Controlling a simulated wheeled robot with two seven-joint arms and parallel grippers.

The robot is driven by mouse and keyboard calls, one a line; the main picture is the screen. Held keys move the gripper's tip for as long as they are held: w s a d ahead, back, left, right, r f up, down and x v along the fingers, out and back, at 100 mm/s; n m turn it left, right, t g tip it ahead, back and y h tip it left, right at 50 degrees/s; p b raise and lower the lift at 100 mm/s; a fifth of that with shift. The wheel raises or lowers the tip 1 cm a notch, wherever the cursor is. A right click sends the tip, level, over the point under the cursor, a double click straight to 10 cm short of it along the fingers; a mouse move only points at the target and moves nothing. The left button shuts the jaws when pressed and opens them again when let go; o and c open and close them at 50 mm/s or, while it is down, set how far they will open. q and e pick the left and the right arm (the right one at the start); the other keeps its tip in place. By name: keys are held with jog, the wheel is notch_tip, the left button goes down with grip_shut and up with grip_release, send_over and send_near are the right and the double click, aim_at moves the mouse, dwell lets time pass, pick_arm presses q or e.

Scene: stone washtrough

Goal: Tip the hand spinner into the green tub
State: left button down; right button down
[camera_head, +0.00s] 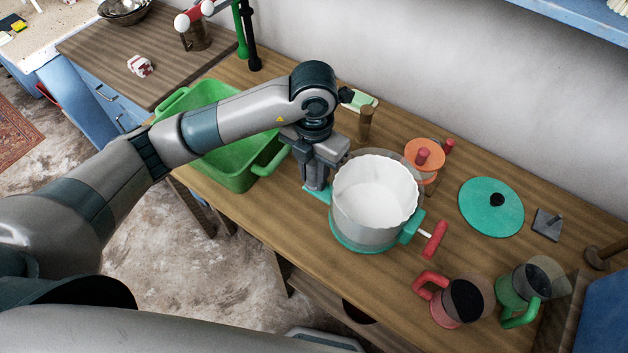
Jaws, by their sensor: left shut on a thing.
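The hand spinner (360,233) is a grey drum with a white scalloped inner basket (375,192), a teal base and a red crank handle (434,240) on its right. It is upright at the middle of the table, its open top facing up. I cannot tell whether its base touches the wood. My left gripper (318,192) is at its left side, pointing down and shut on its teal side handle. The green tub (238,178) stands to the left, partly hidden behind my left arm. My right gripper is not in view.
A teal lid (485,212) with a black knob lies right of the spinner. A red mug (458,303) and a green mug (533,280) stand at the front right. An orange disc (425,150) and a wooden peg (366,126) are behind the spinner.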

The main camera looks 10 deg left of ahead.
pick_arm(q)
jog(key=shift+r, duration=0.1)
dwell(0.6)
jog(key=m, duration=0.2)
jog(key=a+r+m, duration=0.1)
jog(key=m, duration=0.1)
jog(key=shift+a, duration=0.2)
jog(key=s+a+r+m+b, duration=0.1)
jog(key=a+r+m, duration=0.2)
jog(key=m, duration=1)
jog(key=s+a+r+m, duration=0.2)
jog(key=a+m, duration=0.4)
jog(key=m, duration=0.8)
jog(key=shift+r+m+b, duration=0.3)
jog(key=shift+r+b, duration=0.1)
jog(key=shift+r, duration=0.3)
